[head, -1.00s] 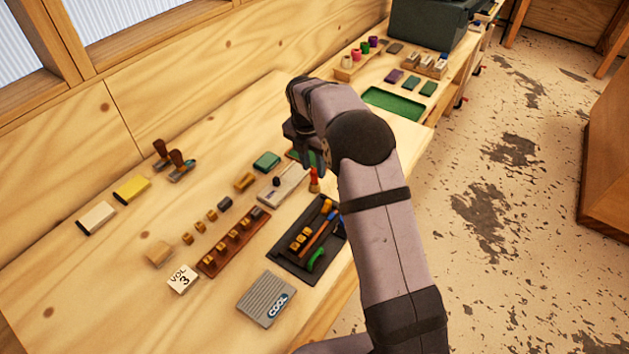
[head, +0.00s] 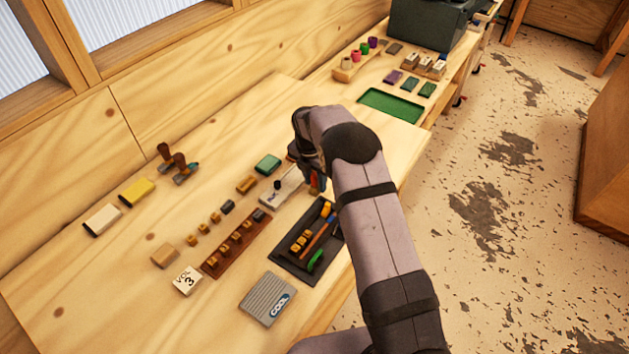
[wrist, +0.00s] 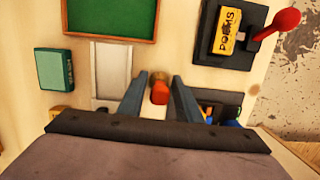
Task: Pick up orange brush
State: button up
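A small red-orange upright piece, likely the orange brush (wrist: 160,92), stands on the bench with a tan part at its far end. In the wrist view it lies between the two blue-grey fingers of my gripper (wrist: 160,96), with a gap on each side. My gripper is open around it. In the head view the red-orange piece (head: 314,184) shows small beneath my gripper and is partly hidden by it. I cannot make out any bristles.
A dark tray (head: 283,262) with tools and a pale metal piece (head: 278,190) lie close by. A teal pad (wrist: 54,69), a green board (wrist: 112,15) and a black press with a red-knobbed lever (wrist: 286,22) also surround it.

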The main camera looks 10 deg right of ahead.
jog(key=shift+f, duration=0.5)
jog(key=c, duration=0.7)
jog(key=shift+w+r, duration=0.1)
notch_tip(320, 180, up, 10)
jog(key=b, duration=0.3)
jog(key=shift+b, duration=0.35)
jog(key=w+a+t+y+p, duration=0.1)
jog(key=w+a+t+p, duration=0.2)
jog(key=w+a, duration=0.9)
jog(key=shift+a+f+t+p, duration=0.3)
jog(key=shift+t+p, duration=0.1)
jog(key=shift+p, duration=0.6)
